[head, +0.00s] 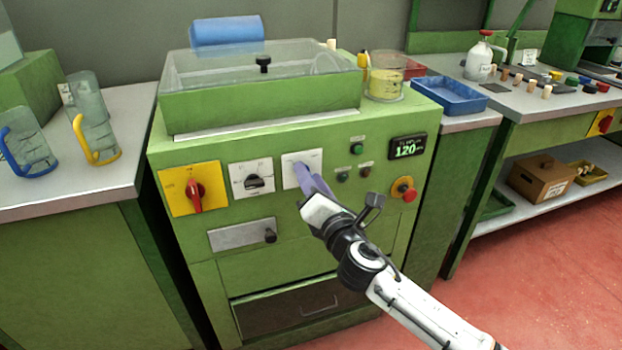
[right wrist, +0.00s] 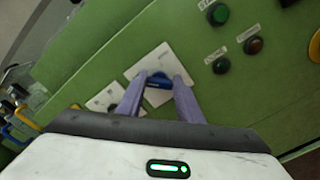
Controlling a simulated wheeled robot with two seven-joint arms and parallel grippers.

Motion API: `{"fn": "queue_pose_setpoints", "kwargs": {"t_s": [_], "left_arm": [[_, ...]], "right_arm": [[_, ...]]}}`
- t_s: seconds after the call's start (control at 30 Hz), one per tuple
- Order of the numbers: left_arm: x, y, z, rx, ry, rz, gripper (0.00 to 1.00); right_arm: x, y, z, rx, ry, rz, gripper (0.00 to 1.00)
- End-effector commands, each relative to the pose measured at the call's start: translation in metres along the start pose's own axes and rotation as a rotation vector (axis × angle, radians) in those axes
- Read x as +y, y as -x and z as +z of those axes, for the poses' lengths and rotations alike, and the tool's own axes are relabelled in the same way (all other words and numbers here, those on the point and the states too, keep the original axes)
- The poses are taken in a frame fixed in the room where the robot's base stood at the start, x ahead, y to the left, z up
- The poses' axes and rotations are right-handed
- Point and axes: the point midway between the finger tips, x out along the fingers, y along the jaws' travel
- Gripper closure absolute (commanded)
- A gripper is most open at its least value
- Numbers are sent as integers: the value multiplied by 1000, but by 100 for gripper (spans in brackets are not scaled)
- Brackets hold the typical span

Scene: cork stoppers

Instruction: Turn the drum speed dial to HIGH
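The green machine (head: 290,222) has a row of controls on its front. A dial on a white plate (head: 314,157) is mostly hidden in the head view behind my right gripper (head: 302,170). In the right wrist view its dark blue knob (right wrist: 158,81) sits between the two purple fingertips of that gripper (right wrist: 160,84). The fingers look closed on the knob's sides. The plate's lettering is too small to read, so I cannot tell the setting. My left gripper is in neither view.
Left of that dial are a black knob on a white plate (head: 253,183) and a red switch on a yellow plate (head: 194,190). Small buttons (head: 357,148), a display reading 120 (head: 408,148) and a red stop button (head: 408,195) are to the right.

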Motion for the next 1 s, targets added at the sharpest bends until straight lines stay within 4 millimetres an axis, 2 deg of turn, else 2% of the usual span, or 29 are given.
{"fn": "queue_pose_setpoints", "kwargs": {"t_s": [0.27, 0.47, 1.0], "left_arm": [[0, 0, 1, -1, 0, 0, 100], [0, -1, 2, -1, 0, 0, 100], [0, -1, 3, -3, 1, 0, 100]], "right_arm": [[0, 0, 0, 0, -37, 0, 90], [-2, 0, -1, 1, -142, 0, 90], [-4, 1, -3, 1, -638, -1, 90]]}}
